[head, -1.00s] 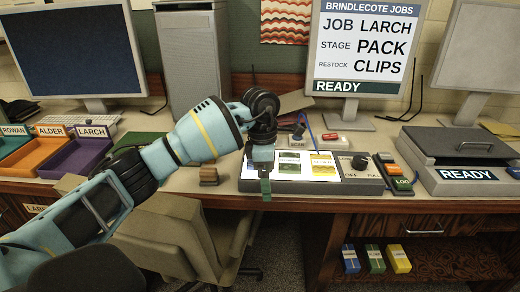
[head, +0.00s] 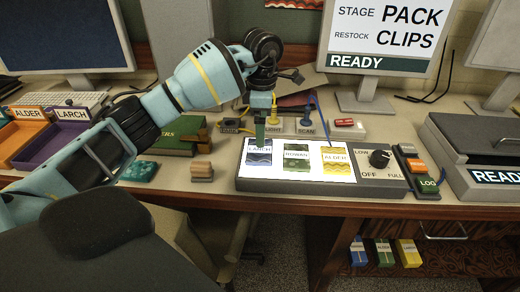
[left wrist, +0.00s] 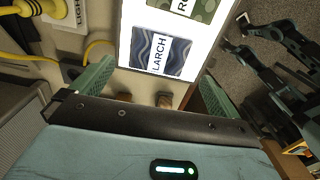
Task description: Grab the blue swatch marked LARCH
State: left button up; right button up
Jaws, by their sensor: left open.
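The blue swatch (head: 258,153) with a LARCH label lies at the left end of a lit white panel. It also shows in the left wrist view (left wrist: 157,52), where its wavy blue pattern and label are clear. My left gripper (head: 262,140) is over the swatch's upper part in the head view, its fingers pointing down. In the left wrist view my left gripper (left wrist: 155,88) has its green fingers wide apart, with the swatch visible between and beyond them. Nothing is held. Whether the fingers touch the panel cannot be told. My right gripper is not in view.
On the lit panel (head: 228,185) a green ROWAN swatch (head: 296,157) and a yellow ALDER swatch (head: 335,159) lie to the right. A dial (head: 379,159) is at its right end. Wooden blocks (head: 202,171) stand left of it. A monitor (head: 385,40) stands behind.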

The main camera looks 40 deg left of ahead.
aim_at(260, 150)
pick_arm(q)
jog(key=shift+f, duration=0.45)
jog(key=shift+a+f, duration=0.1)
jog(key=shift+f, duration=0.65)
jog(key=shift+s+a+f+p, duration=0.1)
jog(key=shift+f+p, duration=0.05)
jog(key=shift+f, duration=1.15)
jog(key=shift+a+f+p, duration=0.1)
jog(key=shift+f+p, duration=0.05)
jog(key=shift+f, duration=1.15)
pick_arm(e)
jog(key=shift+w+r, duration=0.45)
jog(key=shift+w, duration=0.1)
pick_arm(q)
jog(key=c, duration=0.7)
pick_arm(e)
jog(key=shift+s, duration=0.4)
pick_arm(q)
jog(key=shift+r, duration=0.1)
